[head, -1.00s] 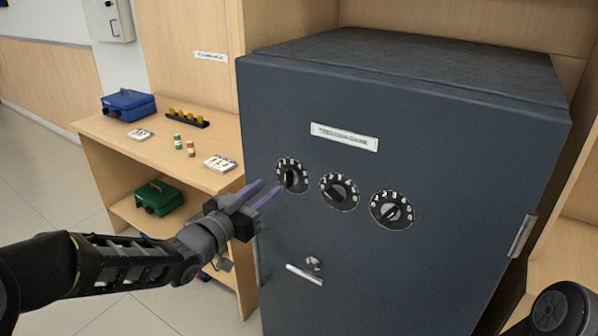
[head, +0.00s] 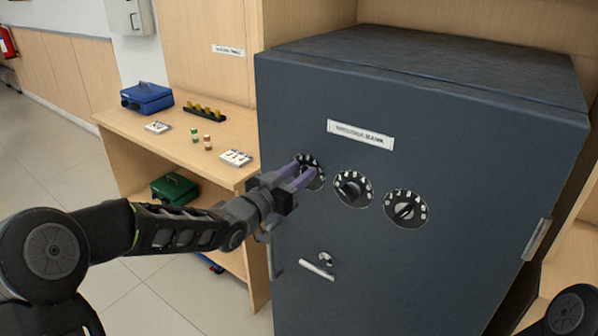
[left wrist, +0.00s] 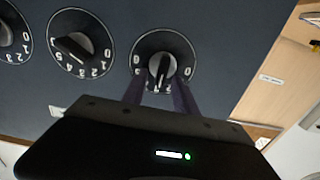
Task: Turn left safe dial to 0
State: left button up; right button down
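The dark blue-grey safe (head: 450,270) has three black dials in a row on its door. The left dial (head: 317,184) is partly hidden behind my left gripper (head: 300,175) in the head view. My right gripper is out of view.
The middle dial (head: 353,188) and right dial (head: 406,209) sit close beside the left one. A wooden shelf (head: 130,145) with cash boxes stands left of the safe.

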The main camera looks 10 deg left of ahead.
pick_arm(q)
grip_shut()
dwell(0.4)
